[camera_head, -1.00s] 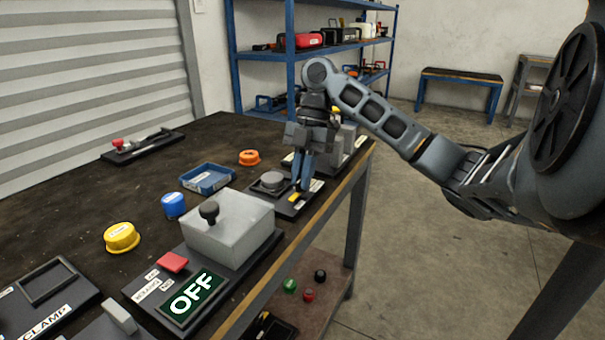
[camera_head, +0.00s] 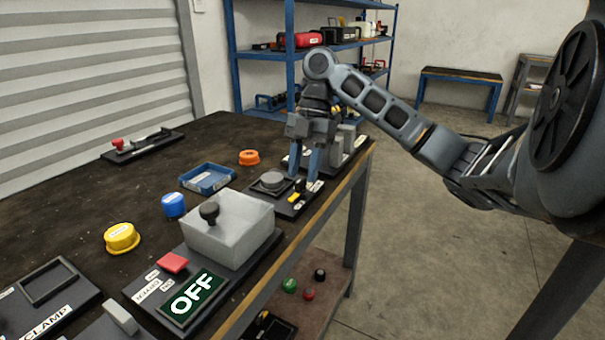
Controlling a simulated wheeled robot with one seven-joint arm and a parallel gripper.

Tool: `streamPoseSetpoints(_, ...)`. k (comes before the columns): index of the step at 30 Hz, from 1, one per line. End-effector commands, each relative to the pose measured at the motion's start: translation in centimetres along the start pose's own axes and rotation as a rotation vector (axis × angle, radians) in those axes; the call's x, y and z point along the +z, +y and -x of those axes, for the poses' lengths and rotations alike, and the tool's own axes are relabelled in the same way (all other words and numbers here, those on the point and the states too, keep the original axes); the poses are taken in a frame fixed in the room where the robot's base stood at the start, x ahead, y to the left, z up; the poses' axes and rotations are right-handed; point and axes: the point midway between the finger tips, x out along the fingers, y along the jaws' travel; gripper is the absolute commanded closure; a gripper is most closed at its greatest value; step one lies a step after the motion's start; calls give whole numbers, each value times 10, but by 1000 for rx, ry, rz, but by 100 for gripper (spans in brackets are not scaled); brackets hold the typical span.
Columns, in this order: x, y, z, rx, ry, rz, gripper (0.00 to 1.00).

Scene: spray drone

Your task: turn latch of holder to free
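The holder (camera_head: 271,198) is a dark plate near the table's right edge, with a grey round piece (camera_head: 271,180) on it. Its small yellow latch (camera_head: 295,195) sits to the right of the round piece, with a dark part beside it. My gripper (camera_head: 304,181) points down over the latch end of the holder. Its two blue fingers are apart, one on either side of the latch area, with nothing visibly gripped. The fingers partly hide the latch, and I cannot tell whether they touch it.
A grey block fixture (camera_head: 348,140) stands just behind my gripper. A blue tray (camera_head: 208,179), an orange cap (camera_head: 249,157), a blue cap (camera_head: 174,205) and a yellow cap (camera_head: 121,238) lie to the left. A grey box with a black knob (camera_head: 230,235) stands in front.

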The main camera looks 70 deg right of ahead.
Motion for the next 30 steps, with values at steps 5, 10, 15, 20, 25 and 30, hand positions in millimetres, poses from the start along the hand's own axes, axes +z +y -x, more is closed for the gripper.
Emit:
streamPoseSetpoints(5,0,0,33,-1,-3,-1,62)
streamPoseSetpoints(10,0,0,51,-2,-1,-1,62)
streamPoseSetpoints(15,0,0,57,-2,1,0,62)
streamPoseSetpoints(20,0,0,57,-2,1,0,62)
streamPoseSetpoints(25,0,0,57,-2,1,0,62)
streamPoseSetpoints(30,0,0,57,-2,1,0,62)
